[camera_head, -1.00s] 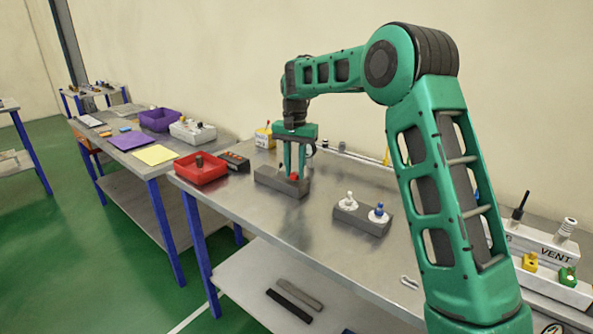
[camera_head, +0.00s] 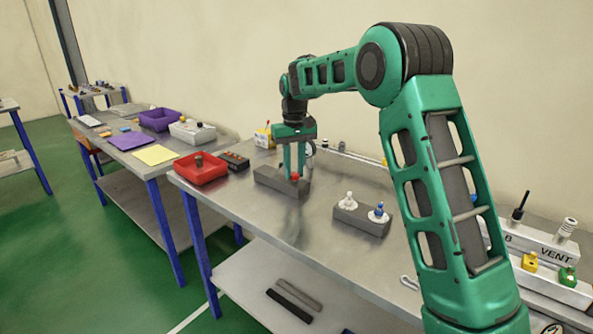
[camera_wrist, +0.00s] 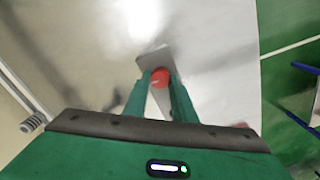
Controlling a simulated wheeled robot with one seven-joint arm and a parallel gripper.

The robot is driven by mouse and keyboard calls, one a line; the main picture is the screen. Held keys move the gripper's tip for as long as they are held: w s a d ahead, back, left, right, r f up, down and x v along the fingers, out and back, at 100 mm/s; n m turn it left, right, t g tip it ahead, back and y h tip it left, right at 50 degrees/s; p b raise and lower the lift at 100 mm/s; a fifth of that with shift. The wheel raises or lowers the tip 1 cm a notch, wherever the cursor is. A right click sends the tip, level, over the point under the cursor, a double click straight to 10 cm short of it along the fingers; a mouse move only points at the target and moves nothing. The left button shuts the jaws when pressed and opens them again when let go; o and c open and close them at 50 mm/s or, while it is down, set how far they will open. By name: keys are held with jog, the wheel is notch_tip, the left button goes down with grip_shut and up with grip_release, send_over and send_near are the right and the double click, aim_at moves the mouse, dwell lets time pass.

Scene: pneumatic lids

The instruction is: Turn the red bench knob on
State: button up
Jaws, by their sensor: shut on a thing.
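The red bench knob (camera_head: 295,177) sits on a long grey block (camera_head: 269,180) on the metal bench. My gripper (camera_head: 294,174) points down at the block, with its two green fingers on either side of the knob, shut on it. In the wrist view the red knob (camera_wrist: 160,78) shows between the fingertips, with the end of the grey block (camera_wrist: 154,58) beyond it. The fingers hide part of the knob, and I cannot read its turn angle.
A second grey block (camera_head: 352,219) with a white and a blue knob stands to the right. A red tray (camera_head: 201,171) and a dark box with buttons (camera_head: 234,161) lie to the left. A panel marked VENT (camera_head: 545,246) stands far right. The bench front (camera_head: 270,225) is clear.

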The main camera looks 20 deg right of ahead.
jog(key=n, duration=0.5)
jog(key=shift+n, duration=0.3)
jog(key=shift+w+d+r+n, duration=0.1)
jog(key=shift+n, duration=0.85)
jog(key=shift+d+n, duration=0.1)
jog(key=shift+n, duration=0.85)
jog(key=shift+d, duration=0.1)
jog(key=o, duration=1.1)
jog(key=shift+c, duration=0.2)
jog(key=shift+n, duration=0.3)
